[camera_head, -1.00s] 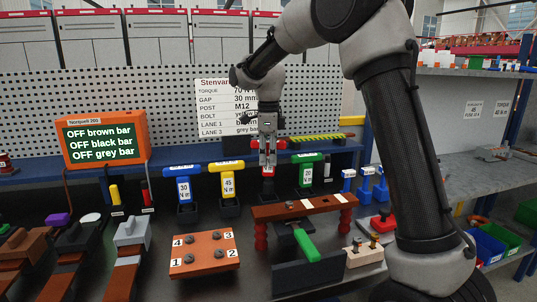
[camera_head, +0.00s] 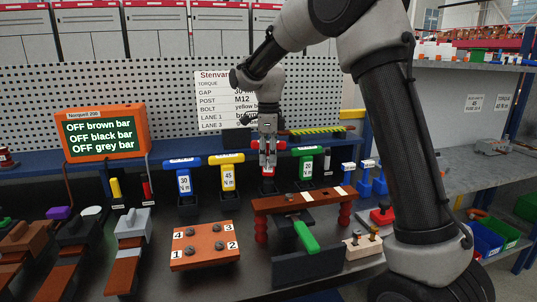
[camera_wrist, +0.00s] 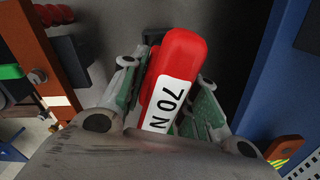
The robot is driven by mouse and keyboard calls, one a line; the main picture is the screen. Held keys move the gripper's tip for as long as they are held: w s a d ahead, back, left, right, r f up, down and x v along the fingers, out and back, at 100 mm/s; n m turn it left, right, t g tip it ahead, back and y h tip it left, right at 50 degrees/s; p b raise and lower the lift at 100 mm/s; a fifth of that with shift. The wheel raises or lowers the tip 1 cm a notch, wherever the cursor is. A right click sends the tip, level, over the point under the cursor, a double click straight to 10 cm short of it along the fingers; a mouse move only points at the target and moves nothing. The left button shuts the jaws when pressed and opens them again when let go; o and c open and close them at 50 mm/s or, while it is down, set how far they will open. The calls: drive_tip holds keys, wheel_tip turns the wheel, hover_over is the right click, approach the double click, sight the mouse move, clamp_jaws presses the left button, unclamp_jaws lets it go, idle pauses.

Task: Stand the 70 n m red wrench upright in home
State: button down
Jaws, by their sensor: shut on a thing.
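The red wrench, marked 70 N in the wrist view (camera_wrist: 180,75), is between the fingers of my gripper (camera_wrist: 165,100). In the head view my gripper (camera_head: 267,165) points down in the gap between the yellow and green wrenches. Red parts of the wrench (camera_head: 267,172) show around and below the fingertips, and it looks roughly upright. The fingers and wrist hide much of it. Its lower end is dark against the bench, and I cannot tell whether it is seated in its home place.
The yellow 45 N m wrench (camera_head: 228,174) and blue 30 N m wrench (camera_head: 184,178) stand left of my gripper. The green 20 N m wrench (camera_head: 307,163) stands close on the right. A brown bridge with red legs (camera_head: 300,200) is in front.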

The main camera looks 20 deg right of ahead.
drive_tip(key=shift+f, duration=1.6)
drive_tip(key=c, duration=1)
unclamp_jaws()
wheel_tip(320, 180, up, 12)
